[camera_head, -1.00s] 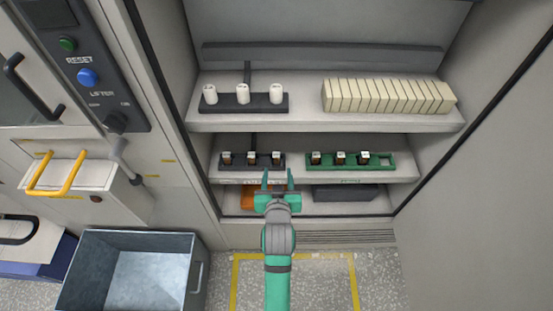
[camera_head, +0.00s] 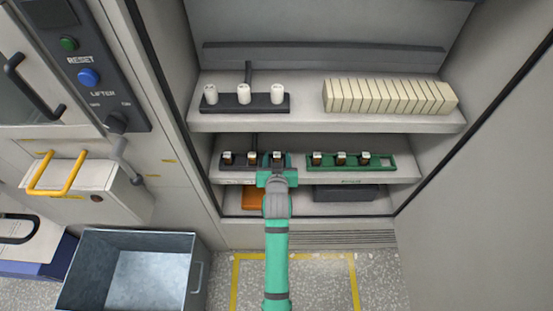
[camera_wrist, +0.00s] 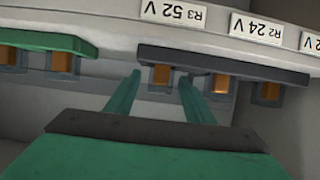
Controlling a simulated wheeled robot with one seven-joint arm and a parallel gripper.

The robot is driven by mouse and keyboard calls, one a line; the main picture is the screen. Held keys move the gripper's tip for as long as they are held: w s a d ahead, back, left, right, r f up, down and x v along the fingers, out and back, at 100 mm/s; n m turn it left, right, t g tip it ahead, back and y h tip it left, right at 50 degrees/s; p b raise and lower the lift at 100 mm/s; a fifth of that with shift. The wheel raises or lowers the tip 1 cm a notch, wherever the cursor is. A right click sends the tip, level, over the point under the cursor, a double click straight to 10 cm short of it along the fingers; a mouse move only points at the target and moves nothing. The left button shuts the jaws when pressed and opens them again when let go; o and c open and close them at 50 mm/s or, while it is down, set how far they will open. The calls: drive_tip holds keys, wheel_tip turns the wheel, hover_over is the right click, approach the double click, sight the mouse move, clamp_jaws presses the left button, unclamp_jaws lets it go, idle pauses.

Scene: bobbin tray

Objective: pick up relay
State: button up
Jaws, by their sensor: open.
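Three small relays stand in a row in the dark rack (camera_head: 240,163) on the lower shelf. The rightmost relay (camera_head: 277,156) is right in front of my gripper (camera_head: 277,170). In the wrist view, which shows the scene upside down, my gripper's (camera_wrist: 159,77) two green fingers are open. They flank an orange-brown relay (camera_wrist: 161,75) under the dark rack (camera_wrist: 225,65), by the label "R3 52 V". The fingers look apart from it; the exact depth is hard to tell. Three more relays sit in the green rack (camera_head: 385,167) to the right.
The upper shelf (camera_head: 310,124) overhangs, with white bobbins and a row of cream blocks (camera_head: 388,96). An orange item (camera_head: 253,198) and a dark box (camera_head: 345,193) lie on the bottom level. A grey metal bin (camera_head: 185,245) stands on the floor at left.

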drive_tip(key=shift+w+f, duration=0.15)
drive_tip(key=shift+w, duration=0.1)
drive_tip(key=shift+c, duration=0.5)
drive_tip(key=c, duration=1)
drive_tip(key=shift+c, duration=0.2)
